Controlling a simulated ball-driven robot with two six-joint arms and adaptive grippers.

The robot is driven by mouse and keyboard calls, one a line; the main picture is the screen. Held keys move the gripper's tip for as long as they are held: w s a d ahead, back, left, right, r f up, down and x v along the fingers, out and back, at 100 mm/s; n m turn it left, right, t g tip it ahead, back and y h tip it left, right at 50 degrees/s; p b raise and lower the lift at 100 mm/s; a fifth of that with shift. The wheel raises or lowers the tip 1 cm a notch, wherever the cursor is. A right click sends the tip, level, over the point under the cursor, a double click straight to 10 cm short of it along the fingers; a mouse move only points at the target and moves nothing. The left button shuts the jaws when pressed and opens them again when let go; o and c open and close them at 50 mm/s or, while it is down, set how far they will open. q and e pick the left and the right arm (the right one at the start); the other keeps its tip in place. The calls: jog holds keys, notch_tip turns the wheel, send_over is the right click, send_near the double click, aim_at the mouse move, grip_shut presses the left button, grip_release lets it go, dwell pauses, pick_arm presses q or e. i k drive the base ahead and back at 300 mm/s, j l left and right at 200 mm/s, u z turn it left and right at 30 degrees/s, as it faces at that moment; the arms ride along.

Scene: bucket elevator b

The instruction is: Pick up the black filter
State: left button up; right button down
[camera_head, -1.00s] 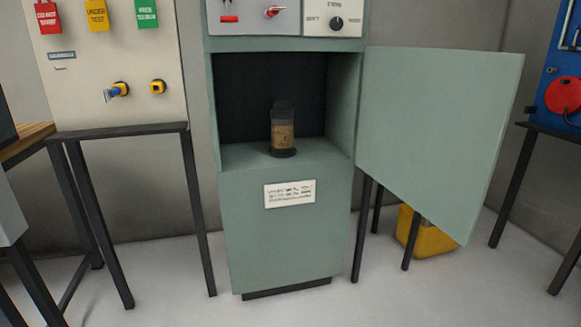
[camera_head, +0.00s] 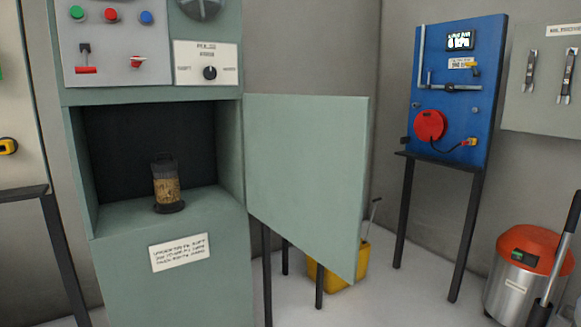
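A small upright canister with a black top and base and a tan, speckled middle (camera_head: 167,185) stands in the open compartment of the green cabinet (camera_head: 165,285). It is the only filter-like thing I see there. The compartment's inside is dark behind it. Neither of my grippers shows in the head view.
The green cabinet door (camera_head: 306,180) stands open to the right. Behind it is a yellow bucket (camera_head: 348,272). A blue panel (camera_head: 458,90) on a black stand is further right. A steel canister with an orange lid (camera_head: 522,275) stands at the lower right.

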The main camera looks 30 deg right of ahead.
aim_at(167, 188)
jog(key=l+u, duration=0.15)
jog(key=l, duration=0.7)
jog(key=l+u, duration=0.15)
jog(key=l, duration=0.7)
jog(key=l+u, duration=0.15)
jog(key=l, duration=0.65)
jog(key=k+l+u, duration=0.15)
jog(key=l, duration=0.7)
jog(key=i+j, duration=0.1)
jog(key=j, duration=0.25)
jog(key=i+j+z, duration=0.1)
jog(key=j, duration=0.3)
jog(key=i+j, duration=0.15)
jog(key=j, duration=0.2)
jog(key=i+j, duration=0.1)
jog(key=j, duration=0.3)
jog(key=i+j+z, duration=0.1)
jog(key=j, duration=0.25)
jog(key=i+j+z, duration=0.15)
jog(key=i+j, duration=0.25)
jog(key=i+j+z, duration=0.1)
jog(key=i+j, duration=0.25)
jog(key=j, duration=0.3)
